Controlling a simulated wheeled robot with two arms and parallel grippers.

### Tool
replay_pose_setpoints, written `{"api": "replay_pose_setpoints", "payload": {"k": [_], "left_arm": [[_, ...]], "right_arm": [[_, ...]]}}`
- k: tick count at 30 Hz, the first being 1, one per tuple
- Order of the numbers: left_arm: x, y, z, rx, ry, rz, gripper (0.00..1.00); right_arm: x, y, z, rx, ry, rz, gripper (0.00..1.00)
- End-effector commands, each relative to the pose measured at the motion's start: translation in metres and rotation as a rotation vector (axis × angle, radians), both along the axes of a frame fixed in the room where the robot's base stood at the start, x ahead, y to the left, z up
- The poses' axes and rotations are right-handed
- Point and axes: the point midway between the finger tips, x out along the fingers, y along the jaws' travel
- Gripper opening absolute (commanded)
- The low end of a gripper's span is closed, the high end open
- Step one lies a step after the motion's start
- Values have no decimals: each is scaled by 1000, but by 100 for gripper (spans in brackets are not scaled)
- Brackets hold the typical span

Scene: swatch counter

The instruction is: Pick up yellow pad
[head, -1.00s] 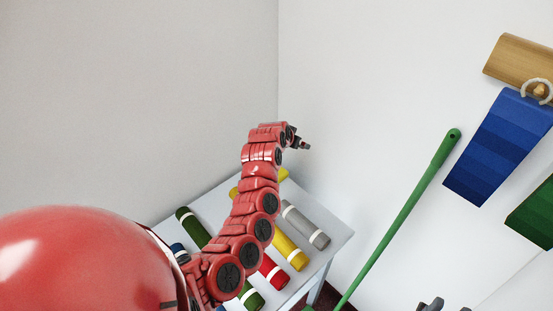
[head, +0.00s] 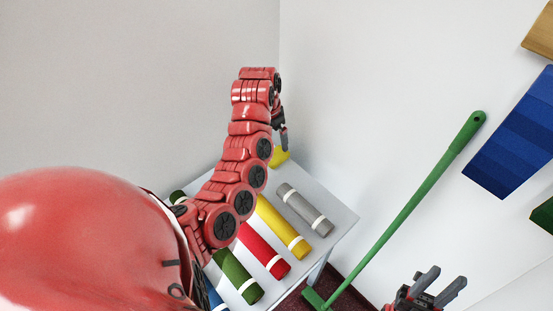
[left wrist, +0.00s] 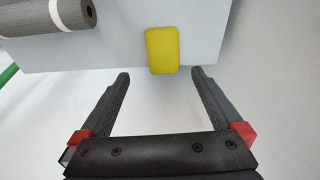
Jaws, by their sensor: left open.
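The yellow pad (head: 281,157) lies at the far corner of the pale table (head: 338,207), partly hidden behind my left gripper (head: 284,142) in the head view. In the left wrist view the yellow pad (left wrist: 162,50) lies near the table edge, just beyond and between the fingertips of my open left gripper (left wrist: 160,74). The gripper is empty, and I cannot tell its height above the pad. My right gripper (head: 442,278) is at the lower right of the head view, with its fingers apart and nothing between them.
A grey roll (head: 303,209), a yellow roll (head: 284,230), a red roll (head: 263,249) and a green roll (head: 237,276) lie on the table. A green-handled broom (head: 420,190) leans by the wall. Blue cloth (head: 515,130) hangs at right.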

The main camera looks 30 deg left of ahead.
Motion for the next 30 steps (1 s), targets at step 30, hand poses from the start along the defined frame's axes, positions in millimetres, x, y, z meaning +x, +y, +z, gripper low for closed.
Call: {"api": "replay_pose_setpoints", "payload": {"k": [30], "left_arm": [[14, 2, -91, 2, 3, 0, 100]], "right_arm": [[0, 0, 27, 0, 0, 0, 38]]}}
